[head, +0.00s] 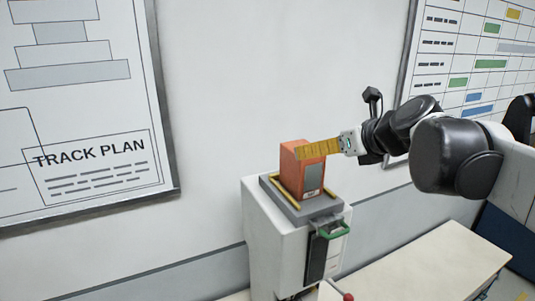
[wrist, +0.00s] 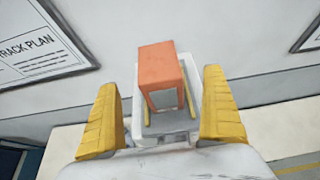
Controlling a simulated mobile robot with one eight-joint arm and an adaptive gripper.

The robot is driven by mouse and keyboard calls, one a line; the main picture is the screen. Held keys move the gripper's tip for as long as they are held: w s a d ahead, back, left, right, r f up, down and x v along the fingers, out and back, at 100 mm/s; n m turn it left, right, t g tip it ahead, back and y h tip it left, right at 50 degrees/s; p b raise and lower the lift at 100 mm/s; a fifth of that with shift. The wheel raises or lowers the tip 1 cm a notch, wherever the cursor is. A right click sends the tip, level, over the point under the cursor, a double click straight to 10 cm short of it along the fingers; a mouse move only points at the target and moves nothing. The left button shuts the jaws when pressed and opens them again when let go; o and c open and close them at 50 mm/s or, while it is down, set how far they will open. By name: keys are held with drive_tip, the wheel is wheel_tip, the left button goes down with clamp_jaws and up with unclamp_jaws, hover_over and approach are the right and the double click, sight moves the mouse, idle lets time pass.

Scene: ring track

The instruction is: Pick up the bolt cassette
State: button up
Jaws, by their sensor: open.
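The bolt cassette appears to be the orange box (head: 303,165) with a grey panel on its front. It stands upright on a grey plate with yellow rails (head: 318,209), on top of a white cabinet (head: 270,235). In the head view my gripper (head: 318,149) reaches in from the right, its yellow finger overlapping the upper part of the box. In the wrist view my gripper (wrist: 160,120) is open, with yellow fingers wide apart. The orange box (wrist: 160,70) shows between and beyond the fingertips, with a gap on each side. I cannot tell whether a finger touches it.
The white cabinet has a green handle (head: 333,231) on its front. A pale bench top (head: 430,262) lies to the lower right. The wall behind carries a track plan board (head: 85,120) at left and a chart board (head: 470,70) at right.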

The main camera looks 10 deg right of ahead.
drive_tip(key=x, duration=0.4)
drive_tip(key=shift+w+a, duration=0.15)
drive_tip(key=shift+a, duration=0.05)
drive_tip(key=shift+w+a+f+p, duration=0.1)
drive_tip(key=shift+w+a+p, duration=0.05)
drive_tip(key=shift+w+p, duration=0.4)
drive_tip(key=p+x, duration=0.1)
drive_tip(key=x, duration=0.3)
drive_tip(key=shift+w+a, duration=0.1)
drive_tip(key=shift+w, duration=0.15)
drive_tip(key=shift+s, duration=0.3)
drive_tip(key=c, duration=1.5)
